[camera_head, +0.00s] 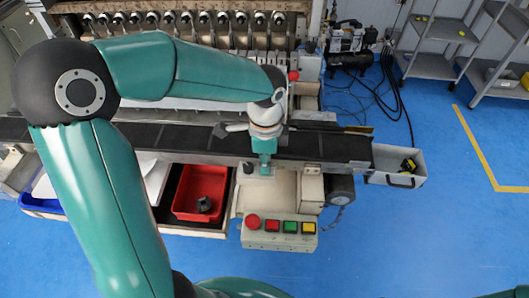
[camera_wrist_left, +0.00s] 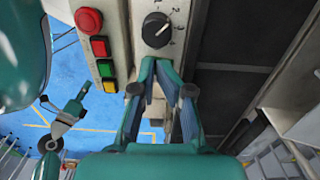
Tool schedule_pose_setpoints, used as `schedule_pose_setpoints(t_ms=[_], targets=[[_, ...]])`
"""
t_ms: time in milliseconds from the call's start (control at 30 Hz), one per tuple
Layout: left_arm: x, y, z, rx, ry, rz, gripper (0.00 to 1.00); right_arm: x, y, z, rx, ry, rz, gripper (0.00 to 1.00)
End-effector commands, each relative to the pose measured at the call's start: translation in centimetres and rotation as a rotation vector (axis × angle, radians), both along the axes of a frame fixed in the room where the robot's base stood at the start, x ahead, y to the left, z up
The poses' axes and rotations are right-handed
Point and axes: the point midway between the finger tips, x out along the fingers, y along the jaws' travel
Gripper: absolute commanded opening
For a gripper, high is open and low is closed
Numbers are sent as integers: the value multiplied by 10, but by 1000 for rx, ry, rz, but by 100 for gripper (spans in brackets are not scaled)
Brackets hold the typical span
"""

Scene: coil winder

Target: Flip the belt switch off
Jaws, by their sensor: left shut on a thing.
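The control panel (camera_head: 285,190) is a cream housing at the front of the conveyor belt. My left gripper (camera_head: 264,170) points down onto it, just right of a dark rotary knob. In the left wrist view its two teal fingers (camera_wrist_left: 160,72) come together over the panel, beside the black knob (camera_wrist_left: 156,30) with numbers around it. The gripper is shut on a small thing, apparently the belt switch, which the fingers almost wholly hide. The switch's position cannot be seen.
A button box with a red button (camera_head: 252,221) and red, green and yellow squares lies in front. The black belt (camera_head: 340,146) runs behind. A red bin (camera_head: 187,212) holds a dark part. A light tray (camera_head: 405,178) stands at the belt's right end. Blue floor is clear at right.

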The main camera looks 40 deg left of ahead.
Motion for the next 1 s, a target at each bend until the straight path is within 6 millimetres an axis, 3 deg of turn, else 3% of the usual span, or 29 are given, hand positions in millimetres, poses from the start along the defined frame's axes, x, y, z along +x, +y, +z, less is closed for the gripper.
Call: schedule_pose_setpoints(t_ms=[167, 300, 400, 700, 1000], targets=[[-2, -2, 20, 6, -4, -5, 0, 0, 0, 17, 0, 0, 0, 0], [-7, -8, 49, 5, -8, -7, 0, 0, 0, 39, 0, 0, 0, 0], [-10, -11, 64, 3, -15, -5, 0, 0, 0, 27, 0, 0, 0, 0], [-21, -18, 121, 3, -10, -6, 0, 0, 0, 25, 0, 0, 0, 0], [-25, -20, 138, 4, -6, -4, 0, 0, 0, 25, 0, 0, 0, 0]])
